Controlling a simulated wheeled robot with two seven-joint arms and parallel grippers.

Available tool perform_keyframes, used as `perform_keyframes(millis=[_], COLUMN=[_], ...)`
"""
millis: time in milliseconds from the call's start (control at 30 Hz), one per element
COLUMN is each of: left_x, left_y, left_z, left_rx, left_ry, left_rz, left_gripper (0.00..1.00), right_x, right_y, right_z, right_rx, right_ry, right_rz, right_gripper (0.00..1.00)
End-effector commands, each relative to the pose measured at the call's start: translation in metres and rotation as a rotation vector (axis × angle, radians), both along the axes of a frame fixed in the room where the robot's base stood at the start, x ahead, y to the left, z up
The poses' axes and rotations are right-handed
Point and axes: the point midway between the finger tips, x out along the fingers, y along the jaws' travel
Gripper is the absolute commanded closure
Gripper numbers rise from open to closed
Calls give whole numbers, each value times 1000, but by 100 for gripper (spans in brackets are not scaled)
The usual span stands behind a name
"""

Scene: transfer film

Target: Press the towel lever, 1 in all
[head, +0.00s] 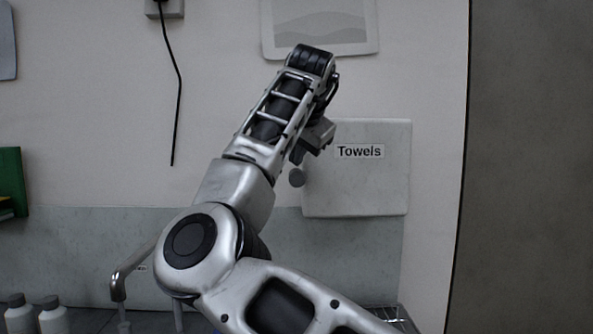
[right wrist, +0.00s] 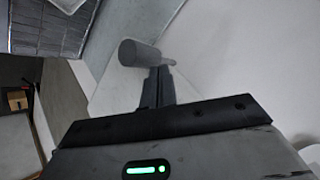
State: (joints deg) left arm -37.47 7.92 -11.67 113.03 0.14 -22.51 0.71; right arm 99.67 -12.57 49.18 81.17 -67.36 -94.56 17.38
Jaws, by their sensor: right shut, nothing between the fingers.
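The towel dispenser (head: 370,188) is a pale box on the wall with a "Towels" label. Its lever has a grey round knob (head: 297,178) sticking out at the box's left side. My right gripper (head: 298,156) is just above the knob, partly hidden by my own arm. In the right wrist view the shut, empty fingers (right wrist: 158,84) point at the grey cylindrical lever end (right wrist: 138,53), very close to it. I cannot tell whether they touch. My left gripper is out of view.
A faucet (head: 125,278) and white bottles (head: 52,316) stand at the lower left. A black cable (head: 176,95) hangs from a wall box. A framed picture (head: 320,22) is above the dispenser. A green object (head: 12,180) is at the left edge.

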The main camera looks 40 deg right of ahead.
Motion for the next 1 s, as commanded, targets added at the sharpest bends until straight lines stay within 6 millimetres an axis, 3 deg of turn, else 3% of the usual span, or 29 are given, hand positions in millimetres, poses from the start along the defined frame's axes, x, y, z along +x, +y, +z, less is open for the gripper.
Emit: perform_keyframes(millis=[1000], left_x=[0], left_y=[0], left_z=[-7], left_rx=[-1], left_ry=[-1], left_rz=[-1], left_gripper=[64], right_x=[0], right_y=[0], right_z=[-12], right_rx=[0], right_ry=[1], right_rz=[-1], right_gripper=[100])
